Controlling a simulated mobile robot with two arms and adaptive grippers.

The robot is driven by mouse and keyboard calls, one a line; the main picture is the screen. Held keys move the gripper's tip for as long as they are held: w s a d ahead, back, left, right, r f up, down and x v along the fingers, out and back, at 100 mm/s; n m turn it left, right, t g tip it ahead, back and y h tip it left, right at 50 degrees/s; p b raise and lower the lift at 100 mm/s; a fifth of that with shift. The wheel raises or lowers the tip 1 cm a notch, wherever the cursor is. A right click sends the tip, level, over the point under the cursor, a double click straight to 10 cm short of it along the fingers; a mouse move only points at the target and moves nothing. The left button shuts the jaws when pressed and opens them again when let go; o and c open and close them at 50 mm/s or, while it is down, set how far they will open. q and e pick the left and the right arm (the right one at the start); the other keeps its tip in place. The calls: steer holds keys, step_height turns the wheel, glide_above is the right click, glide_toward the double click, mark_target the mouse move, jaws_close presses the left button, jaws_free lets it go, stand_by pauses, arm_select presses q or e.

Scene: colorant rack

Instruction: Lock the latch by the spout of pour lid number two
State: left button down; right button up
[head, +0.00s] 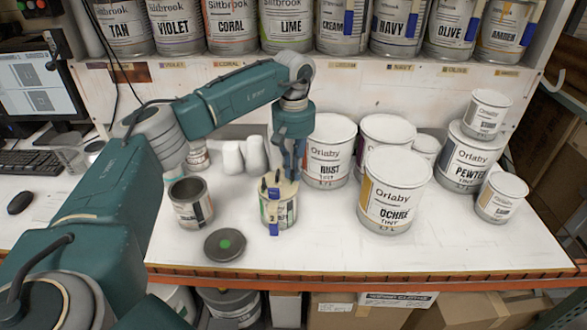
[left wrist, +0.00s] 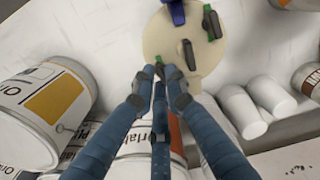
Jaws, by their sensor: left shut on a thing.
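A cream pour lid (head: 283,189) sits on a small labelled can (head: 279,214) near the middle of the counter. It also shows in the left wrist view (left wrist: 166,40), with dark upright parts, small green pieces and a blue part (left wrist: 175,12) at its far edge. I cannot read a number on it. My left gripper (head: 294,178) points down at the lid's back right edge. In the left wrist view its fingertips (left wrist: 165,75) are close together at the rim, on a small latch with a green piece (left wrist: 158,60). The fingers partly hide the latch. My right gripper is out of view.
An open dark can (head: 190,203) and a grey lid with a green dot (head: 225,245) are left of the pour lid. The RUST can (head: 330,152) stands close behind right, the OCHRE can (head: 394,190) farther right. The front counter is clear.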

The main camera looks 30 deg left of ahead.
arm_select(q)
steer(key=shift+m, duration=0.5)
steer(key=c, duration=1.7)
jaws_free()
steer(key=shift+c, duration=0.2)
